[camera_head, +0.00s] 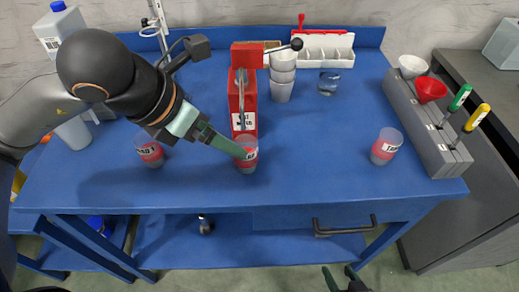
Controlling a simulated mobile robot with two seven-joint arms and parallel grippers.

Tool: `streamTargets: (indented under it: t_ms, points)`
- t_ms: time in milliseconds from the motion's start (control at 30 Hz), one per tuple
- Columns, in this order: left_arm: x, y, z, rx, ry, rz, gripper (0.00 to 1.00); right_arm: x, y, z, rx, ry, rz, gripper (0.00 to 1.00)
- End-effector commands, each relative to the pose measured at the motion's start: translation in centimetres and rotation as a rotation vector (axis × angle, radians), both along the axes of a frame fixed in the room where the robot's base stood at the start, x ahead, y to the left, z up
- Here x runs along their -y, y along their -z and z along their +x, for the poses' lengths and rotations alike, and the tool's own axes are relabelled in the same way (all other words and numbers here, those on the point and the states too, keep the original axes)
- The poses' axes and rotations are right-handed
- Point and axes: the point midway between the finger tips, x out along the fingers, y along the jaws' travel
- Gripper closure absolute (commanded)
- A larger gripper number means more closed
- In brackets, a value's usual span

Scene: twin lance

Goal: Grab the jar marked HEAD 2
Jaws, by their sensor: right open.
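Three clear jars with red label bands stand on the blue bench (320,170). The left jar (149,152) has a label that seems to end in "1". The middle jar (248,165) stands near the front, its label mostly covered by my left gripper (238,150). The right jar (386,147) stands apart, its label too small to read surely. My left gripper's green fingers reach the middle jar's upper part; whether they grip it cannot be told. My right gripper (340,276) is open and empty at the bottom edge, in front of the bench.
A red stand (243,112) rises right behind the middle jar. Stacked white cups (282,77), a small glass (328,83) and a white tray (325,53) are at the back. A grey rack (428,130) with funnels and screwdrivers stands right. Bench between middle and right jars is clear.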

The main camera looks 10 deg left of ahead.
Motion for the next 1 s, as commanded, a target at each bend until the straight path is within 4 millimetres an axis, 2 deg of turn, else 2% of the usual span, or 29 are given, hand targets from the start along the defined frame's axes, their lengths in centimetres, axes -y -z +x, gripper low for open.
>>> streamTargets:
  t_ms: [67,167,400,733,1000]
  points:
    - [-1.1,-0.3,0.6,0.039,-0.038,0.042,0.07,-0.1,0.2,0.0,-0.001,-0.003,0.001,0.38]
    - [-1.4,0.2,1.1,0.050,-0.053,0.057,0.07,-0.2,0.3,0.0,-0.001,-0.004,0.001,0.38]
    - [-0.2,3.9,3.0,0.046,-0.051,0.056,0.07,-0.1,0.5,0.0,-0.006,-0.005,-0.001,0.38]
    - [0.8,6.4,4.3,0.048,-0.050,0.054,0.07,-0.1,0.2,0.2,0.002,-0.006,-0.001,0.38]
    - [2.2,9.7,5.7,0.049,-0.051,0.054,0.07,-0.1,0.0,0.4,0.010,-0.004,0.000,0.38]
